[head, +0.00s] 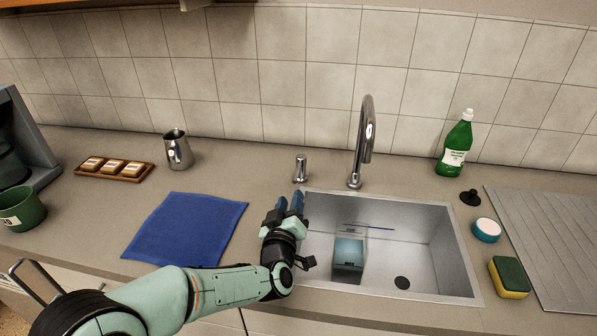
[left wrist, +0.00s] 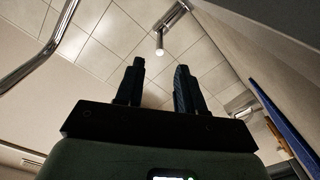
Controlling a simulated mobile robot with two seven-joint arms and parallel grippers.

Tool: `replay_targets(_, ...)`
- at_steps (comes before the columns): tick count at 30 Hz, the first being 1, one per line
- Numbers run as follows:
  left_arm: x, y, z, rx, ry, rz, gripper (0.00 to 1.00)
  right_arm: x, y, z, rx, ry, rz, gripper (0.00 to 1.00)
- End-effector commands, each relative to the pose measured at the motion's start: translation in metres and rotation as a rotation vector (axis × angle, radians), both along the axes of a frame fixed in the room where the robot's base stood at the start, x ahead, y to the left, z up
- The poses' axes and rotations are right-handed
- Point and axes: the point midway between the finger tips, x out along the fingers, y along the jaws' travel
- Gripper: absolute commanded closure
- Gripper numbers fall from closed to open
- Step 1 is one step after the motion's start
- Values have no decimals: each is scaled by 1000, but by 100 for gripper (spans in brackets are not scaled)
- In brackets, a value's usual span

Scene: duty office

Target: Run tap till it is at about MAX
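The chrome tap (head: 366,145) stands behind the sink (head: 420,220), its spout curving over the basin. I see no stream from it. A short chrome post (head: 300,170) stands left of the tap. A clear container (head: 348,255) with bluish liquid stands in the basin; its MAX mark cannot be read, and a thin blue line shows near its top. My left gripper (head: 289,204) is at the sink's left rim, in front of the post and apart from it. In the left wrist view its fingers (left wrist: 158,85) are apart with nothing between them. My right gripper is out of view.
A blue cloth (head: 185,230) lies left of the gripper. A steel jug (head: 178,150), a wooden tray (head: 115,168) and a green mug (head: 22,209) are farther left. A green bottle (head: 456,145), black stopper (head: 470,197), round blue-and-white item (head: 487,230) and sponge (head: 509,277) are on the right.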

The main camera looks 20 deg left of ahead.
Motion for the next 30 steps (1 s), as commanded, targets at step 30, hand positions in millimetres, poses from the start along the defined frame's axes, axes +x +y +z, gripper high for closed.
replay_targets(30,111,32,0,1,1,1,62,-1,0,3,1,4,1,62)
